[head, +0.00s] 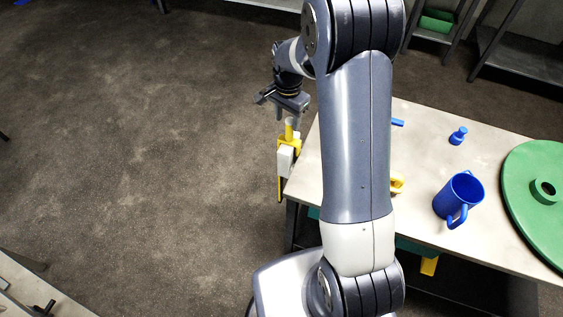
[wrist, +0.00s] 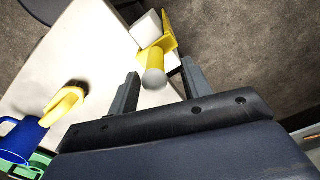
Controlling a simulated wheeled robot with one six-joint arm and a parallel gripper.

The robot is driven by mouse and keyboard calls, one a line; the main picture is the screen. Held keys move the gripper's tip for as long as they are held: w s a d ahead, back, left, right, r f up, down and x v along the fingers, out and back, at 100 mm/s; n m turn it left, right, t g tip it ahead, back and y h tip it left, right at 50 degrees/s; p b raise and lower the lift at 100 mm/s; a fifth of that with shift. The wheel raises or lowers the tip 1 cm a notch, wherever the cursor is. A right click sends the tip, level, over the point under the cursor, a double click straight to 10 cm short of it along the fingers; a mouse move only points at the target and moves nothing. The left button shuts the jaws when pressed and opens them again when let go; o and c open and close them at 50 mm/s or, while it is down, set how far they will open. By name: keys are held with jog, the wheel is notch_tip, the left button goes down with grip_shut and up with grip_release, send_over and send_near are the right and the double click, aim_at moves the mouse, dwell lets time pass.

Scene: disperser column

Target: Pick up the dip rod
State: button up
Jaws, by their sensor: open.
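A yellow upright piece with a pale round top (head: 289,130), which looks like the dip rod, stands in a yellow and white holder (head: 285,157) at the table's left edge. In the wrist view the rod (wrist: 153,66) points its grey end at the camera, with the holder's white block (wrist: 146,28) behind it. My gripper (head: 287,115) is open just above the rod. In the wrist view its fingers (wrist: 162,84) lie either side of the rod's end, with a gap on both sides. The rod's lower part is hidden by the holder.
On the pale table (head: 420,150) stand a blue mug (head: 451,203), a small blue bottle (head: 458,136) and a green disc (head: 525,215). A yellow object (wrist: 62,106) is partly hidden by my arm in the head view. The floor left of the table is clear.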

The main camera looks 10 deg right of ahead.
aim_at(289, 130)
jog(key=shift+s+d+f, duration=0.1)
jog(key=shift+s+f, duration=0.05)
jog(key=shift+f, duration=0.15)
jog(key=shift+d+f+p, duration=0.2)
jog(key=shift+f+p, duration=0.4)
jog(key=shift+f, duration=1.75)
jog(key=shift+s, duration=0.1)
jog(key=shift+c, duration=0.5)
grip_shut()
